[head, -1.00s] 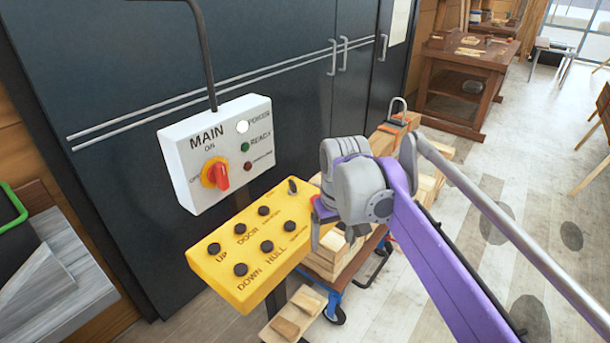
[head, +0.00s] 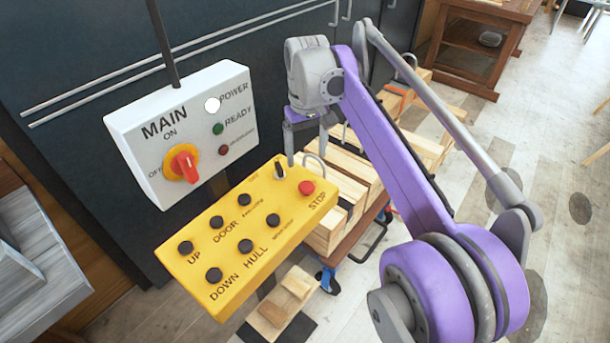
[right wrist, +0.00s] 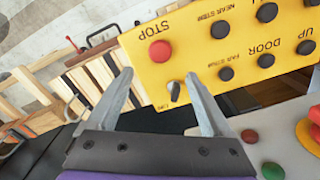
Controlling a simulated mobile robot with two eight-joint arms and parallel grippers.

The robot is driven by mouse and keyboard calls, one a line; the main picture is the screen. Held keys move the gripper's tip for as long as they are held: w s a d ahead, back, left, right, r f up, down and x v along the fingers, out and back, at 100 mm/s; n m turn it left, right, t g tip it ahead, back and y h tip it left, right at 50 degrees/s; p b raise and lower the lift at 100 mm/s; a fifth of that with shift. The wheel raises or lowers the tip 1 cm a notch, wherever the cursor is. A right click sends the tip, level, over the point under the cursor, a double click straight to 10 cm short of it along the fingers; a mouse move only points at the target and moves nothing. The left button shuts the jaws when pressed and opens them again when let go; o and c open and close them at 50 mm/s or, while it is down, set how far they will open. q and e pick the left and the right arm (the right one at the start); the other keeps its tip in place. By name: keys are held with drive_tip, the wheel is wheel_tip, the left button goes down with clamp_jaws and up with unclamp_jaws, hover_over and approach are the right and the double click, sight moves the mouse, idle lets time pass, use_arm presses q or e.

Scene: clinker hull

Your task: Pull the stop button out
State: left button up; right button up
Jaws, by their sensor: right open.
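The red stop button (head: 306,187) sits at the right end of the yellow control panel (head: 222,282), beside the word STOP. It also shows in the right wrist view (right wrist: 160,51), beyond the fingertips and between their lines. My right gripper (head: 306,158) is above and behind the button, apart from it. In the right wrist view the two fingers (right wrist: 160,82) are spread and empty, with a small black key switch (right wrist: 175,91) between them. Whether the button is pressed in or out cannot be told. My left gripper is not in view.
A cart with stacked timber (head: 345,180) stands right of the panel. Several black buttons cover the panel's left part.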

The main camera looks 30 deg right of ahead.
sight(306, 184)
wheel_tip(306, 184, down, 9)
drive_tip(key=shift+f+b, duration=0.1)
drive_tip(key=shift+b, duration=0.2)
drive_tip(key=shift+c, duration=0.2)
clamp_jaws()
idle(0.4)
